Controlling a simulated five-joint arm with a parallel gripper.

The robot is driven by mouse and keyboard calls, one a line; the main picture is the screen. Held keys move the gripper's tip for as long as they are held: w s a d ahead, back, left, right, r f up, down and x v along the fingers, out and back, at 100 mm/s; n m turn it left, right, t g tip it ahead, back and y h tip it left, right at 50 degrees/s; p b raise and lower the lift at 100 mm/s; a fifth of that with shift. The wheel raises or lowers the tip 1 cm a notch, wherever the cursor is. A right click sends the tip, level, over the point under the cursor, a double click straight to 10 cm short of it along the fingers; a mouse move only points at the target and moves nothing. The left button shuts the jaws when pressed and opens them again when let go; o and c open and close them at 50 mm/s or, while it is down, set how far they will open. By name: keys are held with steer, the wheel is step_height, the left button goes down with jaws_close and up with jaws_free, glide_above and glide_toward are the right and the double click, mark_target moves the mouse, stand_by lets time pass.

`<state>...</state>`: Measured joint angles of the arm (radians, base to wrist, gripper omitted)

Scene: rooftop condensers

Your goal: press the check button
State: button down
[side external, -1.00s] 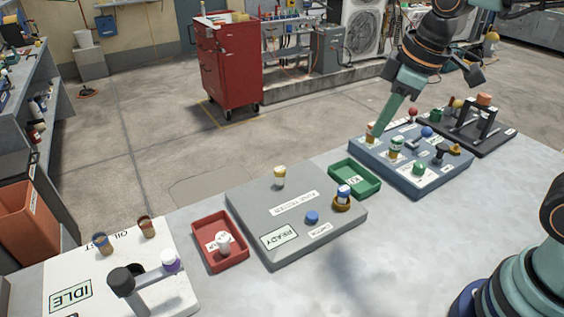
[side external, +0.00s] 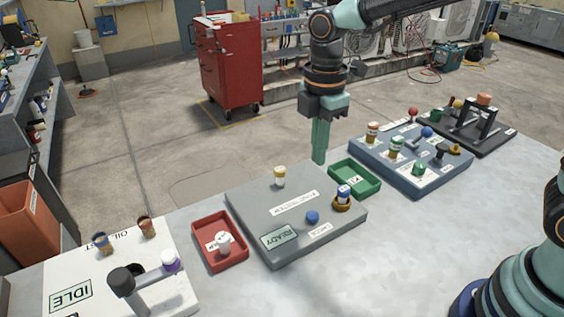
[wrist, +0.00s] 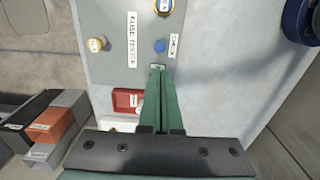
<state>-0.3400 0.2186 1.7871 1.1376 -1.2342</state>
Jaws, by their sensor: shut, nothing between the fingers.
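The check button is a blue dome (side external: 312,217) on the sloping grey fuse tester (side external: 250,205), beside a small white label (side external: 320,232). It also shows in the wrist view (wrist: 160,46), just beyond my fingertips. My gripper (side external: 319,160) is shut and empty, its green fingers pointing down in the air above the tester's far side, apart from the button. In the wrist view my fingertips (wrist: 157,68) overlap the area of the READY display (side external: 278,237). A blue-and-white fuse (side external: 344,192) stands in a brass socket, and a yellow-topped fuse (side external: 280,177) stands near the far edge.
A red tray (side external: 208,262) with a white-topped fuse lies left of the tester; an empty-looking green tray (side external: 372,186) lies right. A blue panel (side external: 412,185) with several knobs stands further right, a white IDLE board (side external: 95,275) at left. The table's front is clear.

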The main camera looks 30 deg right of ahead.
mark_target(314, 215)
step_height(314, 215, down, 14)
steer(key=shift+f, duration=0.1)
stand_by(0.6)
steer(key=shift+s+f, duration=0.15)
steer(key=shift+f, duration=1)
step_height(314, 215, up, 15)
steer(key=shift+w, duration=0.4)
steer(key=shift+a+f, duration=0.1)
